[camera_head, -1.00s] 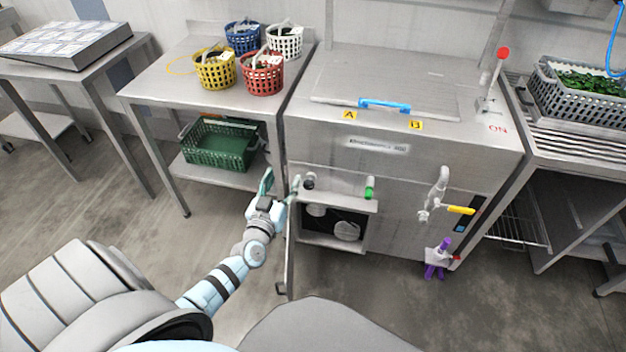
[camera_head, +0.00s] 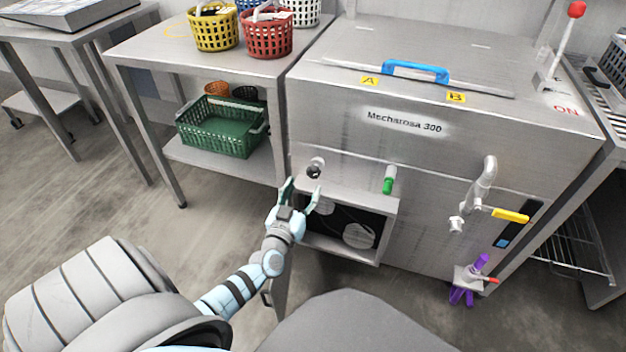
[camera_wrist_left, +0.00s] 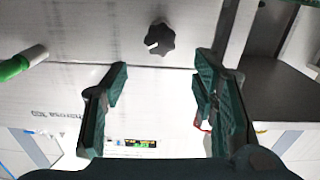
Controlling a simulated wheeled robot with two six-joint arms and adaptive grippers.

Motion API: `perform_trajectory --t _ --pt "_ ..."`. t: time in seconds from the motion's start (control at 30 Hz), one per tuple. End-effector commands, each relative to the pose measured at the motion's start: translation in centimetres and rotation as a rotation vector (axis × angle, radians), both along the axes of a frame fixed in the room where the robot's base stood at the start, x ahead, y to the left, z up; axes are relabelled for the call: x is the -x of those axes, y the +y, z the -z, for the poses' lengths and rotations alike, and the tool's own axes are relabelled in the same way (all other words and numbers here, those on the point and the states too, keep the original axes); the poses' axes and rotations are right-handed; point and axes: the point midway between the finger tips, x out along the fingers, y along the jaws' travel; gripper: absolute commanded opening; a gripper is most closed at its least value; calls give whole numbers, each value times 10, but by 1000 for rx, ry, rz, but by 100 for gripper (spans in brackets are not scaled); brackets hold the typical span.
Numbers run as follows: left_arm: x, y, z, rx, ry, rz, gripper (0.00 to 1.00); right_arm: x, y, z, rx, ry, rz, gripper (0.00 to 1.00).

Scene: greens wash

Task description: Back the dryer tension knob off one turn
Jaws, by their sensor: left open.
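The knob (camera_head: 313,172), dark and small, is on the front of the steel machine (camera_head: 345,150), above the left part of an open compartment. In the left wrist view the knob (camera_wrist_left: 160,39) is black and lobed with a white mark, beyond the fingertips and roughly midway between them. My left gripper (camera_head: 301,188) is open and empty, just in front of and below the knob in the head view. Its green-padded fingers also show in the left wrist view (camera_wrist_left: 160,72), apart from the knob. My right gripper is not in view.
The open compartment (camera_head: 388,200) holds round pale parts. A green-tipped handle (camera_head: 388,182), a pipe with a yellow lever (camera_head: 510,215) and a purple-handled fitting (camera_head: 467,280) are to the right. A table (camera_head: 150,52) with baskets stands left, a green crate (camera_head: 222,125) on its shelf.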

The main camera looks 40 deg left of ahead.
Motion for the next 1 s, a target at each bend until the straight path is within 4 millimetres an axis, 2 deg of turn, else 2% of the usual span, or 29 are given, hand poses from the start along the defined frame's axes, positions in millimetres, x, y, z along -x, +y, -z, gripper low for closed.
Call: perform_trajectory --t 0.03,0.17,0.5,0.67,0.9,1.0 --pt "-1 0 12 0 -1 0 53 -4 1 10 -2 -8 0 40" --pt "-10 3 12 -2 -2 1 53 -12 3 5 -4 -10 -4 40" --pt "-61 22 11 0 -2 -1 53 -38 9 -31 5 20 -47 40" --pt "-70 26 9 0 -1 -1 53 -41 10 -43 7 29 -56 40" --pt "-70 26 8 0 0 -1 53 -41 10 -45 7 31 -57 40" --pt "-70 26 8 0 0 -1 37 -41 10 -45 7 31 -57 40"
